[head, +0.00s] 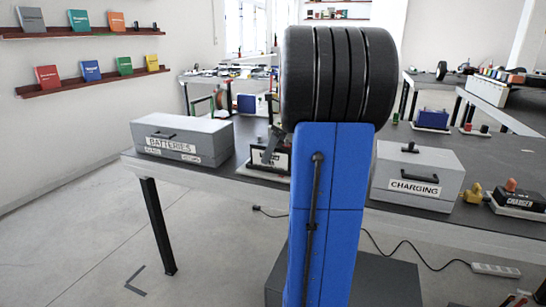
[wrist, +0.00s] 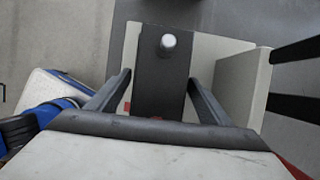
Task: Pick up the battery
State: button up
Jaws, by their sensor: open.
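In the wrist view, a dark block (wrist: 158,95), which looks like the battery, lies between the fingers of my gripper (wrist: 158,77). A light round knob (wrist: 168,41) shows on its far part. My gripper is open, one finger on each side; I cannot tell whether either touches the block. Red shows at the block's near end, partly hidden by the gripper body. In the head view, a dark object with a pale label (head: 268,159) sits on the table (head: 330,190), partly hidden by my blue arm; it may be the same block.
A grey BATTERIES box (head: 183,139) stands left on the table. A grey CHARGING box (head: 417,176) stands right, with a charger (head: 520,201) beyond it. In the wrist view, a pale box-like thing (wrist: 240,85) stands close right of the gripper. A power strip (head: 495,270) lies on the floor.

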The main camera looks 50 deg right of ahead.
jog(key=c, duration=1.8)
jog(key=shift+r, duration=0.1)
grip_shut()
